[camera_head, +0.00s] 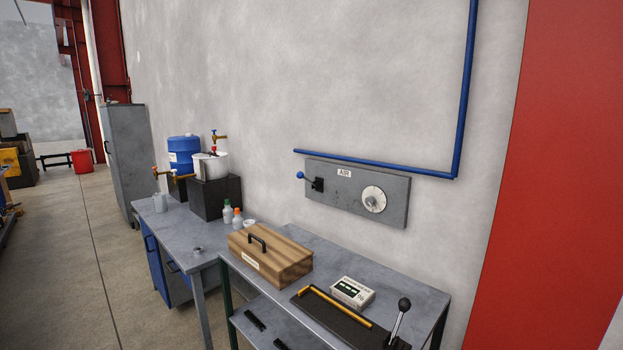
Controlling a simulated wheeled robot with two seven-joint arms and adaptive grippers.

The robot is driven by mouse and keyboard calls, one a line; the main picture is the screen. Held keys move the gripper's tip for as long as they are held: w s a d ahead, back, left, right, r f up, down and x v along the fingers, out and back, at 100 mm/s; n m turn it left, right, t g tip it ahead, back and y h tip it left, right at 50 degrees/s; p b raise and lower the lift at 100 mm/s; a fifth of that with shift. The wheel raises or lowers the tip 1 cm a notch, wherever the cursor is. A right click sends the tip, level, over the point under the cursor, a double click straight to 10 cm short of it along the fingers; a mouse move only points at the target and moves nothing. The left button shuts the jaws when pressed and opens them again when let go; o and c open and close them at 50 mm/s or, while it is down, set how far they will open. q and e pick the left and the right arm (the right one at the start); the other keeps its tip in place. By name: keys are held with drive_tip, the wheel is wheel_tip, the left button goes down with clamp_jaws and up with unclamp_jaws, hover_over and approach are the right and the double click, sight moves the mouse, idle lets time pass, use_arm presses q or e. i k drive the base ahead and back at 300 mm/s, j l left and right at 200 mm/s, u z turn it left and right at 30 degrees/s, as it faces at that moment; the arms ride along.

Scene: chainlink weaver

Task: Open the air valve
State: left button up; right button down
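The air panel (345,197) is a grey plate on the wall with a label reading AIR. The air valve (312,182) is on its left side. It is a black body with a lever that points up and to the left and ends in a blue ball knob (300,175). A round white dial (374,199) sits on the right side of the panel. Neither of my grippers shows in this view.
Below the panel, a grey table (420,290) holds a wooden box, a small white box (352,292) and a black-knobbed lever tool (401,315). A workbench (185,235) with a blue drum stands left. A blue pipe (380,164) runs above the panel. The wall around the panel is clear.

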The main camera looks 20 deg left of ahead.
sight(300, 174)
drive_tip(key=i+j, duration=0.1)
drive_tip(key=j, duration=0.65)
drive_tip(key=i+j, duration=0.1)
drive_tip(key=j, duration=0.65)
